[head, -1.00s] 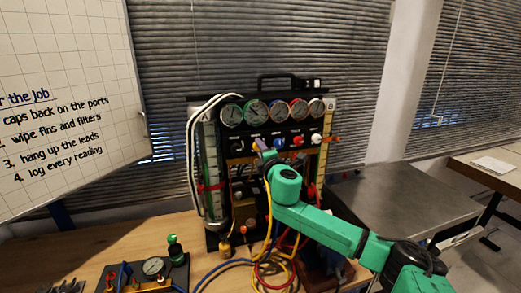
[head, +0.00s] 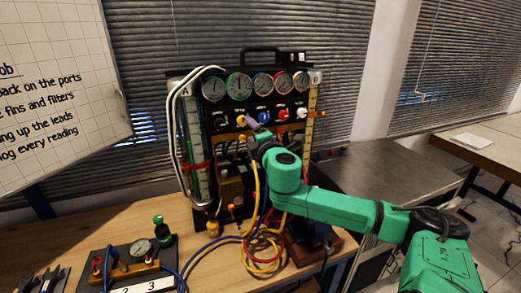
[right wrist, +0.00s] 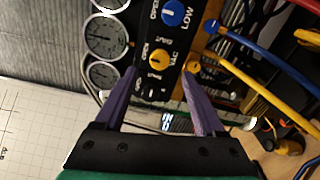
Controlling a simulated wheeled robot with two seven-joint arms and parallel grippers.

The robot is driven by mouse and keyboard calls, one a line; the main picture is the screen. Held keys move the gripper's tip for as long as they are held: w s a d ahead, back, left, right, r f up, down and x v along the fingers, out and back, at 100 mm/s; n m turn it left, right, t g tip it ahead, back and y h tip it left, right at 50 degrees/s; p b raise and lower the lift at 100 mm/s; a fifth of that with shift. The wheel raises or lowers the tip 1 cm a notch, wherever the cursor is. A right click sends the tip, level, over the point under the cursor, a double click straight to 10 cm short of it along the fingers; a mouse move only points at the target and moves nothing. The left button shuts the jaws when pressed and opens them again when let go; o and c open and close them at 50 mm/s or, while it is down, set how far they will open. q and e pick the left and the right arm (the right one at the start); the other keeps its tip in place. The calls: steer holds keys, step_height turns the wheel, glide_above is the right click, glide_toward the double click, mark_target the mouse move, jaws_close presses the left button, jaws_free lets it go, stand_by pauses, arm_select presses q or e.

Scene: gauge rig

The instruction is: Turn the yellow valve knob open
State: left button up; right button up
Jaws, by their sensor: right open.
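My right gripper (head: 253,123) has purple fingers, which show on either side of the gap in the right wrist view (right wrist: 160,73). They are open and empty, and I cannot tell whether they touch the knob. My left gripper is not in view.
A blue knob (head: 265,116), a red knob (head: 283,114) and a white knob (head: 302,113) continue the row. Yellow, blue and red hoses hang below the panel. A small gauge manifold (head: 140,249) stands on the wooden bench (head: 85,232). The grey table (head: 385,170) at right is clear.

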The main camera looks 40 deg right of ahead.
steer(key=b+v, duration=0.2)
steer(key=v, duration=0.6)
steer(key=shift+b, duration=0.3)
